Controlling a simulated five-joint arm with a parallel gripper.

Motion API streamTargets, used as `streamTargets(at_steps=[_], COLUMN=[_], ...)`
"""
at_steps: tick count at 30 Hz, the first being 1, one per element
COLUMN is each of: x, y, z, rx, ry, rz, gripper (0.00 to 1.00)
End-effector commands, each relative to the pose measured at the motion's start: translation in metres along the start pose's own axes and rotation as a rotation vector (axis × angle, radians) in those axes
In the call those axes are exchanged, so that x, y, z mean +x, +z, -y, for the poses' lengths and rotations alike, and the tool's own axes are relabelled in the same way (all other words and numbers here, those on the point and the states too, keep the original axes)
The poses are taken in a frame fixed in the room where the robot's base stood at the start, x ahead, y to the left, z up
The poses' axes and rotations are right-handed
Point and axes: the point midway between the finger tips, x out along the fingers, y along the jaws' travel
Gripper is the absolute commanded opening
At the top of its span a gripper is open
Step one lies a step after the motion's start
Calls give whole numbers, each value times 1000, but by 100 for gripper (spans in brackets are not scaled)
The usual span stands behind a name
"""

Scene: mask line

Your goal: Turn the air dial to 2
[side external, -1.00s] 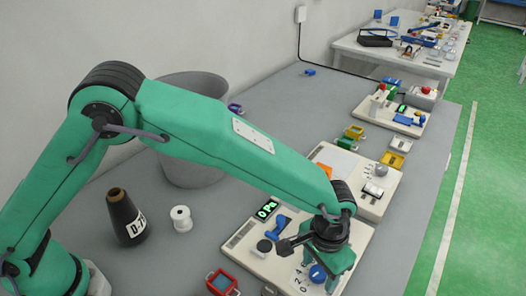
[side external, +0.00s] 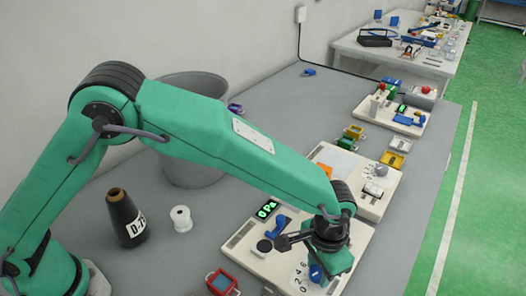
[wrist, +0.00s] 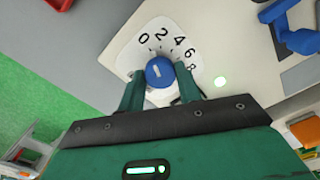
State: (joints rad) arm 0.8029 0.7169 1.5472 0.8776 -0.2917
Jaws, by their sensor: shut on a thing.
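The air dial is a blue round knob (wrist: 159,71) on a white scale plate (wrist: 140,55) marked 0, 2, 4, 6, 8. A small pale mark shows on the knob; I cannot tell which number it points to. My gripper (wrist: 160,80) has one finger on each side of the knob and is shut on it. In the side external view my gripper (side external: 325,268) is over the near cream panel (side external: 245,256), partly hiding the knob (side external: 316,273). The panel's green display (side external: 267,210) is lit, too small to read surely.
A black cone (side external: 126,218), white spool (side external: 181,218) and grey bin (side external: 190,130) stand further left.

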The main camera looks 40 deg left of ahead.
Motion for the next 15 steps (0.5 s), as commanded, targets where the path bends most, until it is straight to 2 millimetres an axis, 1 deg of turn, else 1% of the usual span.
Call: streamTargets(at_steps=[15], x=[-1], y=[0], z=[0], rx=[332], ry=[0], rz=[-1], gripper=[11])
